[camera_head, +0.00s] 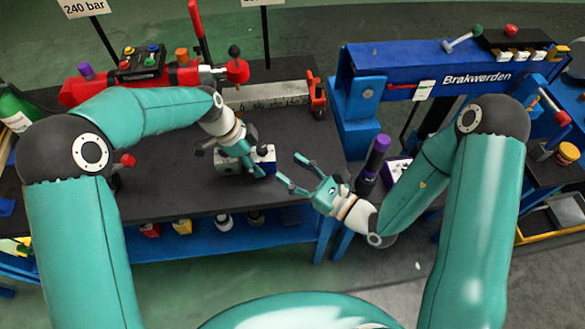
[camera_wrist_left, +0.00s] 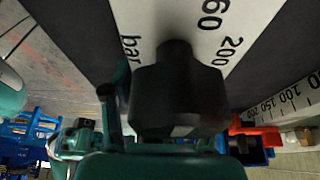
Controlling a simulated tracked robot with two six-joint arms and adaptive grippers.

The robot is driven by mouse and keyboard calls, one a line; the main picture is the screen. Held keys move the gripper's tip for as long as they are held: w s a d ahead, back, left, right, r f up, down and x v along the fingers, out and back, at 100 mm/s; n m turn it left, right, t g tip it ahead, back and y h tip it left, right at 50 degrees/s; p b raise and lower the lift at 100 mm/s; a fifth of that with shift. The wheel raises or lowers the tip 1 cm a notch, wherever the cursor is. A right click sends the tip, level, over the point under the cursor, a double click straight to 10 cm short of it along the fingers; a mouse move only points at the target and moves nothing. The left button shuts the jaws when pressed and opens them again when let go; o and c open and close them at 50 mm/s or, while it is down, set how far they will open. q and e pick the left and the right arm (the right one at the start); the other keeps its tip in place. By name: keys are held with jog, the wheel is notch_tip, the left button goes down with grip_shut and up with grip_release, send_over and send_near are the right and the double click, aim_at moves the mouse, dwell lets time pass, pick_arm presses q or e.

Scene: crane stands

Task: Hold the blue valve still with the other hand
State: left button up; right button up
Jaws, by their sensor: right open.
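A small blue-and-white block (camera_head: 267,154) sits on the dark bench top; it looks like the blue valve, but my left gripper hides much of it. My left gripper (camera_head: 243,163) reaches down over this block. Its fingers are partly lost against the block, so I cannot tell whether they grip it. In the left wrist view, a dark blunt part (camera_wrist_left: 180,95) fills the middle, in front of a white scale plate (camera_wrist_left: 212,30) marked in bar. My right gripper (camera_head: 289,171) is open and empty, a little right of the block, pointing toward it.
A red pump unit (camera_head: 185,78) with levers stands behind the block, with a ruled plate (camera_head: 262,97) beside it. A dark cylinder with a purple top (camera_head: 377,155) stands close to my right wrist. A blue Brakwerden crane stand (camera_head: 430,65) is at the right.

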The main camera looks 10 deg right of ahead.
pick_arm(q)
jog(key=shift+o, duration=1.4)
